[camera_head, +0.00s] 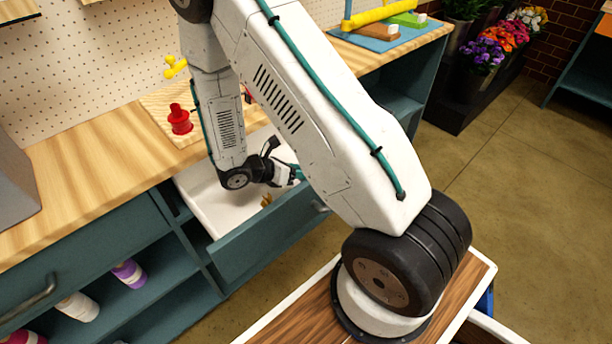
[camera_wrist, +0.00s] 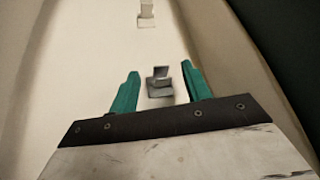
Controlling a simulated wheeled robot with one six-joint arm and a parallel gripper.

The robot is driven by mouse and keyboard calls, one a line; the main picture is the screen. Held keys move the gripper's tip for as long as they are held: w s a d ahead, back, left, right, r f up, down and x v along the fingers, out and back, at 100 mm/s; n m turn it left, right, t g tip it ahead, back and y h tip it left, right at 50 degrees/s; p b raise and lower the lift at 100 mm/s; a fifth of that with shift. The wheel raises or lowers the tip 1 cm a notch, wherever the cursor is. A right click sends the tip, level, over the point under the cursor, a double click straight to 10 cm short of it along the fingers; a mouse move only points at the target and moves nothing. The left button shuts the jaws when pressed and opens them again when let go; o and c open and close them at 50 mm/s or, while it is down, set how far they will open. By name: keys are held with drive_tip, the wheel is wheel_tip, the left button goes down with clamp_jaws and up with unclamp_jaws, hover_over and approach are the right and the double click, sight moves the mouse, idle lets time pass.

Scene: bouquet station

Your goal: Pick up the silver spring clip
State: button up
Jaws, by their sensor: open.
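The silver spring clip (camera_wrist: 160,86) lies on the pale floor of the open drawer in the wrist view. It is small and grey, with a raised tab. My gripper (camera_wrist: 161,84) is open, with its two teal fingers on either side of the clip. A gap shows between the clip and each finger; I cannot tell the height of the fingertips above the drawer floor. In the head view my gripper (camera_head: 297,174) reaches down into the drawer (camera_head: 262,240), and the silver clip cannot be made out there.
A second small pale clip-like object (camera_wrist: 146,14) lies farther along the drawer floor. In the head view a gold-coloured piece (camera_head: 266,201) lies near the drawer's front wall. The drawer walls stand close around my gripper.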

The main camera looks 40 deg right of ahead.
drive_tip(key=shift+d+f, duration=0.1)
drive_tip(key=shift+d, duration=0.1)
clamp_jaws()
